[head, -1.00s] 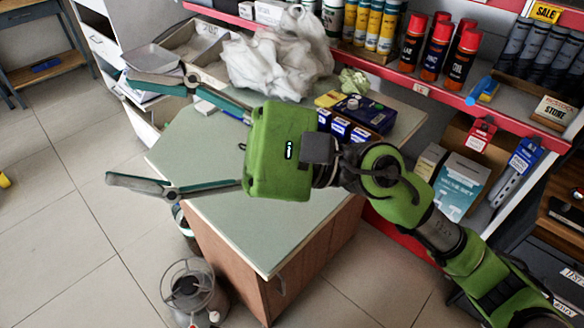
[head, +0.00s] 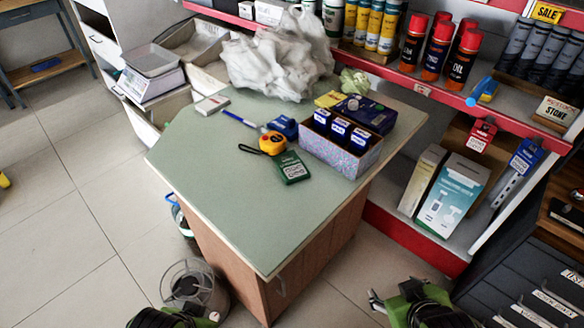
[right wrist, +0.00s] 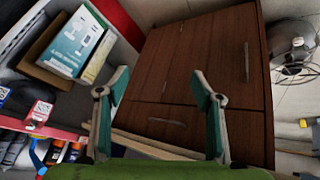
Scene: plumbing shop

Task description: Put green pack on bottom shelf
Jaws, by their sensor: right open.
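The green pack (head: 290,168) lies flat on the counter's pale green top (head: 225,185), beside a yellow tape measure (head: 272,143) and a patterned box holding blue packs (head: 341,150). The bottom shelf (head: 455,241), with a red front edge, is low on the right and holds white and teal boxes (head: 450,193). My right gripper (head: 377,301) is low at the bottom of the head view, away from the pack. In the right wrist view it is open and empty (right wrist: 160,88), facing the brown cabinet (right wrist: 205,60). My left arm shows only at the bottom edge.
A white plastic bag (head: 278,55) lies at the back of the counter. Spray cans (head: 437,45) stand on the red-edged upper shelf. A dark drawer unit (head: 520,270) is at the right. A fan-like item (head: 190,285) stands on the floor left of the counter.

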